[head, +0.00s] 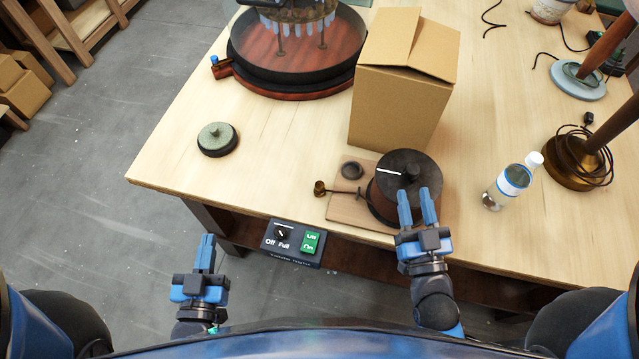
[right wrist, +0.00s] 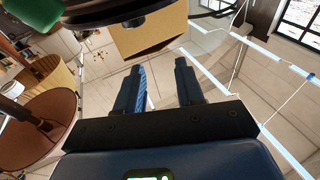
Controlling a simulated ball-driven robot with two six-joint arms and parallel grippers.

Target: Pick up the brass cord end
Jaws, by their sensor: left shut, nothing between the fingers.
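The brass cord end (head: 319,187) is a small brass piece at the left edge of a wooden board (head: 345,209). A short dark cord joins it to the dark round lamp part (head: 388,190) on the same board. My right gripper (head: 417,207) is open, with its fingers over the front right side of that round part, well to the right of the cord end. Its two fingers also show apart and empty in the right wrist view (right wrist: 158,88). My left gripper (head: 207,240) is shut and empty, off the table's front edge, left of and nearer than the cord end.
A control box (head: 292,243) with a dial and green switch sits at the table's front edge. A cardboard box (head: 401,104) stands behind the board. Bare tabletop lies left of the board.

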